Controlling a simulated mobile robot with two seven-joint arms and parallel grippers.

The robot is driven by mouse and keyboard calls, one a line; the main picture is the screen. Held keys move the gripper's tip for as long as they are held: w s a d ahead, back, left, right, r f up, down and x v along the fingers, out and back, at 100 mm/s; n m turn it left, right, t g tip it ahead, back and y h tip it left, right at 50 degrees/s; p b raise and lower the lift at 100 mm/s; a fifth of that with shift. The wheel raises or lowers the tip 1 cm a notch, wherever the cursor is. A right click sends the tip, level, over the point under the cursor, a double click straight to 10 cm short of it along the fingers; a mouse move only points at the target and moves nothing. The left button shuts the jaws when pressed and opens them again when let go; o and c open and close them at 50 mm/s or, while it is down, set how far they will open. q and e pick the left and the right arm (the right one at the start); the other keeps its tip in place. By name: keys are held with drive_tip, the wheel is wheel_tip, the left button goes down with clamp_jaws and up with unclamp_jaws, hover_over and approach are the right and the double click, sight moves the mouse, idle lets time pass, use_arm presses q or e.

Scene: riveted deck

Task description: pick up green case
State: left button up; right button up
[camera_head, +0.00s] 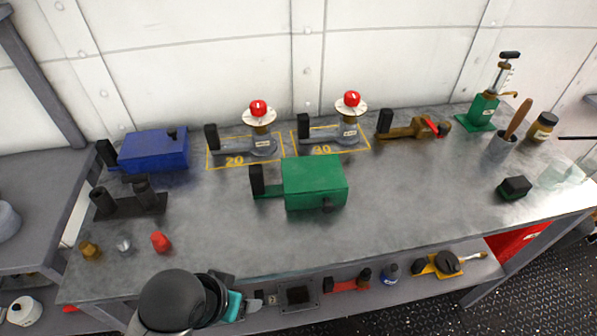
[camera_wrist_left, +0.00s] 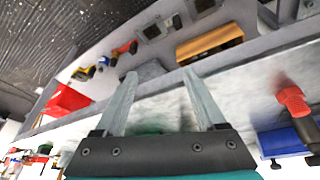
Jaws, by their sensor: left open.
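The green case (camera_head: 315,182) lies on the middle of the grey workbench (camera_head: 400,205), with a black handle on its left and a small dark knob at its front. My left gripper (camera_head: 232,305) is at the bench's front edge, below and left of the case and apart from it. In the left wrist view my left gripper (camera_wrist_left: 158,75) is open, its two fingers spread with nothing held between them. I cannot clearly make out the green case in that view. My right gripper is not in view.
A blue case (camera_head: 155,150), a black holder (camera_head: 130,203) and a red cap (camera_head: 160,242) stand left of the green case. Two red-topped gauges (camera_head: 259,118) (camera_head: 350,112) stand behind it. A lower shelf (camera_head: 410,282) holds tools. Bench room is clear in front of the case.

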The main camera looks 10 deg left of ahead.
use_arm(q)
drive_tip(key=shift+t+h, duration=0.3)
drive_tip(key=shift+h, duration=0.6)
drive_tip(key=w+d+r, duration=0.3)
drive_tip(key=w+d, duration=0.1)
drive_tip(key=w, duration=0.1)
drive_tip(key=w+d+r, duration=0.2)
drive_tip(key=w, duration=0.1)
drive_tip(key=shift+w+d+r, duration=0.2)
drive_tip(key=shift+d+r, duration=0.1)
drive_tip(key=shift+d, duration=0.1)
drive_tip(key=w+d+r, duration=0.1)
drive_tip(key=w+r, duration=0.2)
drive_tip(key=w, duration=0.1)
drive_tip(key=n+y, duration=0.4)
drive_tip(key=n, duration=0.1)
approach(257, 178)
drive_tip(key=b+x, duration=0.1)
drive_tip(key=x, duration=0.2)
drive_tip(key=b+x, duration=0.1)
drive_tip(key=x, duration=0.3)
drive_tip(key=shift+w+a+b, duration=0.2)
drive_tip(key=shift+w+b, duration=0.1)
drive_tip(key=shift+w, duration=0.2)
drive_tip(key=shift+b+x, duration=0.85)
drive_tip(key=shift+x, duration=1.8)
drive_tip(key=shift+c, duration=0.3)
clamp_jaws()
